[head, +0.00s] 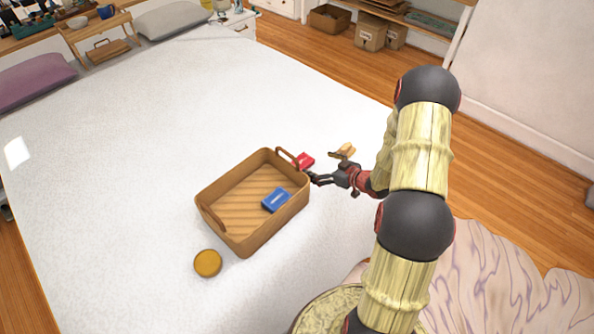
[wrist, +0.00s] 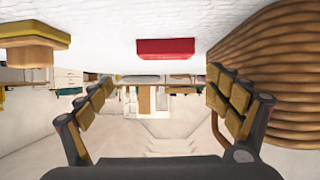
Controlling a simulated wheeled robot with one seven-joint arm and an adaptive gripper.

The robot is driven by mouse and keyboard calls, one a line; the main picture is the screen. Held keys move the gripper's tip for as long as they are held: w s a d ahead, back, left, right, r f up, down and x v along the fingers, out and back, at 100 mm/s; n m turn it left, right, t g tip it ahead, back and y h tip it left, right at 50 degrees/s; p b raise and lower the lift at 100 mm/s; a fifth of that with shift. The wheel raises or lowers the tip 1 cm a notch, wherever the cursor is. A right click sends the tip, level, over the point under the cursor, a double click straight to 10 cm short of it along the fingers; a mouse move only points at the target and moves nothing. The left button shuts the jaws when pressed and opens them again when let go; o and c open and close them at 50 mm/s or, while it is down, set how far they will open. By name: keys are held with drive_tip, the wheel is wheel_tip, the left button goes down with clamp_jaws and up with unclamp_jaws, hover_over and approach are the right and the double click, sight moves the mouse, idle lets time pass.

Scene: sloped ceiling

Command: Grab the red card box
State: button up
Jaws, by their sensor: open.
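The red card box (head: 304,160) lies on the white bed, just outside the far right corner of a brown basket (head: 250,240), close to its handle. In the wrist view the red box (wrist: 165,49) is at the top centre, ahead of the fingers and apart from them. My gripper (head: 316,179) is beside the basket's right end, on the near side of the red box. In the wrist view my gripper (wrist: 150,100) is open with nothing between its fingers. The woven basket wall (wrist: 275,80) is close to the right-hand finger.
A blue box (head: 276,200) lies inside the basket. A tan and yellow object (head: 344,152) stands right of the red box, and it also shows in the wrist view (wrist: 32,42). A round yellow-brown item (head: 208,263) lies in front of the basket. The bed (head: 130,150) is clear at left and back.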

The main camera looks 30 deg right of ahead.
sight(304, 163)
drive_tip(key=shift+s+a+f, duration=0.25)
drive_tip(key=shift+s+f, duration=0.1)
drive_tip(key=shift+a+f, duration=0.2)
drive_tip(key=b+x, duration=0.3)
drive_tip(key=x, duration=0.4)
drive_tip(key=shift+w+f, duration=0.2)
drive_tip(key=shift+f, duration=0.05)
drive_tip(key=shift+r, duration=0.1)
drive_tip(key=shift+c, duration=0.5)
drive_tip(key=c, duration=1.1)
drive_tip(key=shift+c, duration=0.9)
